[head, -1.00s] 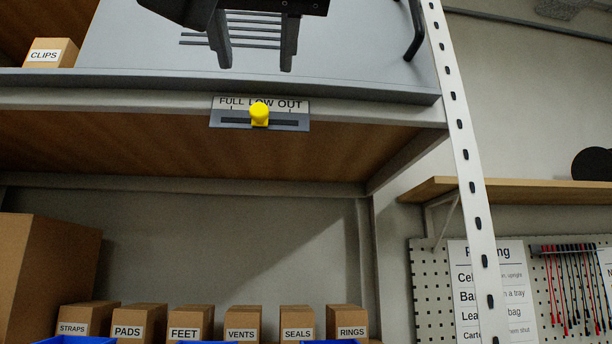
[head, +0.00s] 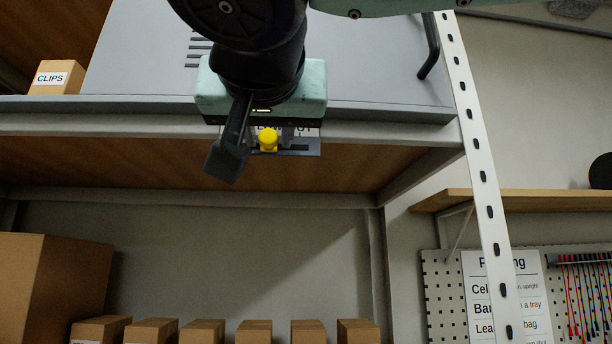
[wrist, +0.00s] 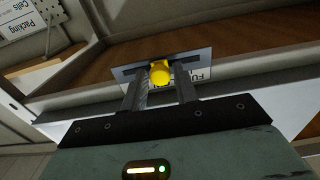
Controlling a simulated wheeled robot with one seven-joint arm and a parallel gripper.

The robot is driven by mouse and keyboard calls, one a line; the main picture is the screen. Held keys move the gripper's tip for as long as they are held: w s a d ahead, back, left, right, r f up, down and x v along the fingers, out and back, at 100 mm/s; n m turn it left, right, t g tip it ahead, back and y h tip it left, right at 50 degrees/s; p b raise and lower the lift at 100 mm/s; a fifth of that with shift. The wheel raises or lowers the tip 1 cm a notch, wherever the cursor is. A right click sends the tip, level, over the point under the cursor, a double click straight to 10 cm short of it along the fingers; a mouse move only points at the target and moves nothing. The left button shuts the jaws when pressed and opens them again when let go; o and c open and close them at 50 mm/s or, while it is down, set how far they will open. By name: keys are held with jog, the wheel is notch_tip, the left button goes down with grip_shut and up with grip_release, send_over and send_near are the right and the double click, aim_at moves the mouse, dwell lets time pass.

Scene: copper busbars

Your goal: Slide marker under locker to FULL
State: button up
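The yellow marker knob (head: 268,141) sits in the slot of the grey label plate (head: 304,148) on the underside edge of the locker (head: 390,118). It stands near the middle of the slot. My gripper (wrist: 160,76) is open at the plate, one finger on each side of the knob, with a visible gap on both sides in the wrist view. In the wrist view the plate (wrist: 203,58) appears upside down, with the FULL end at the right. In the head view my gripper hides most of the lettering.
A CLIPS box (head: 56,77) stands on the shelf at the left. Several cartons line the lower shelf, with a large box (head: 45,290) at the left. A white slotted upright (head: 485,190) stands to the right. The space below the plate is clear.

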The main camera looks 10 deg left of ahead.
grip_shut()
jog(key=shift+s+a, duration=0.3)
jog(key=shift+a, duration=0.75)
jog(key=shift+s+a, duration=0.25)
jog(key=shift+a, duration=0.8)
jog(key=shift+o, duration=2.1)
grip_release()
jog(key=shift+a, duration=0.1)
jog(key=shift+s, duration=0.1)
jog(key=b+v, duration=0.5)
jog(key=v, duration=1.2)
jog(key=shift+d, duration=0.2)
